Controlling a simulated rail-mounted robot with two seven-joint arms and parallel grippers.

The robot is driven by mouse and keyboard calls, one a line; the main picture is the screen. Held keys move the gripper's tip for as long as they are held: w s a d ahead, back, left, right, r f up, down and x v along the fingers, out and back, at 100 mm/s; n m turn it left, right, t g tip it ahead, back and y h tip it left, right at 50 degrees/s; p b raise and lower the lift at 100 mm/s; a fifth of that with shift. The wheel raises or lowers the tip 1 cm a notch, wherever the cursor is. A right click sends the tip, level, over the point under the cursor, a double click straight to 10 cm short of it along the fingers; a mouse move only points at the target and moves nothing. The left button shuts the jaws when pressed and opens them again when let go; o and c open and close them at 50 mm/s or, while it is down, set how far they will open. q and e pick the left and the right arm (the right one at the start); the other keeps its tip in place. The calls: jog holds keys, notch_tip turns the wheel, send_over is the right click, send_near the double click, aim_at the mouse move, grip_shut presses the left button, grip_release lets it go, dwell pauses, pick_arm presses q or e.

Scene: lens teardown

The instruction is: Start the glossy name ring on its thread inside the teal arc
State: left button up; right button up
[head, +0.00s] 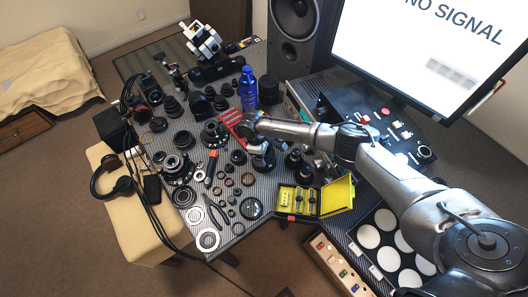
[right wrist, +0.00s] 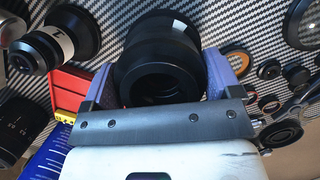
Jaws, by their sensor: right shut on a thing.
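My right gripper (head: 262,154) is over the middle of the crowded bench and points down. In the right wrist view its two bluish finger pads (right wrist: 160,85) are shut on the sides of a black lens barrel (right wrist: 160,52), whose dark round opening faces the camera. In the head view the arm and gripper partly cover that barrel. I cannot tell the glossy name ring from the several small dark rings (head: 248,179) on the bench. No teal arc can be made out in either view. My left gripper is not in view.
Lens parts crowd the bench on all sides.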

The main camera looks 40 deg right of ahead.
jog(key=shift+f, duration=0.3)
dwell(0.5)
jog(key=o, duration=0.7)
jog(key=shift+o, duration=0.2)
jog(key=shift+r, duration=0.1)
jog(key=shift+r, duration=0.3)
jog(key=p+v, duration=0.2)
jog(key=v, duration=1.1)
jog(key=shift+w, duration=0.1)
